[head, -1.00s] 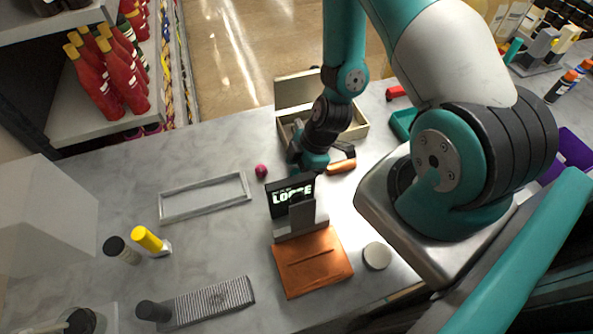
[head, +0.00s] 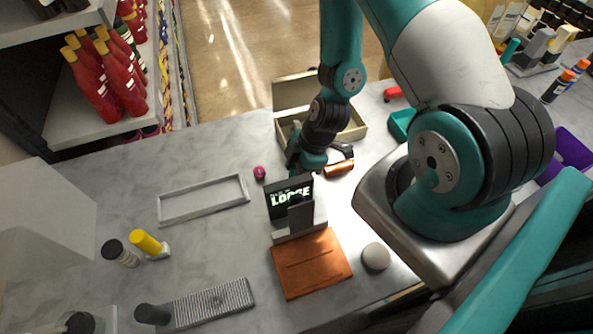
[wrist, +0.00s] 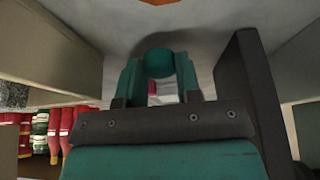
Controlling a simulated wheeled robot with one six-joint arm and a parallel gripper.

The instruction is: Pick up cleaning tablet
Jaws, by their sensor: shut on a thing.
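My gripper (wrist: 158,60) shows in the wrist view as two teal fingers shut on a round teal disc, which I take to be the cleaning tablet (wrist: 159,64). The disc sits between the fingertips. In the head view my gripper's teal body (head: 308,160) is low over the counter, behind the black "LOOSE" sign (head: 290,197). The sign and the wrist hide the fingertips and the disc there, so I cannot tell whether the disc touches the counter.
A pink ball (head: 259,172) lies just left of my gripper. A copper roll (head: 339,168) lies on its right, and an open beige box (head: 352,126) stands behind. An empty grey frame (head: 203,211) lies left.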

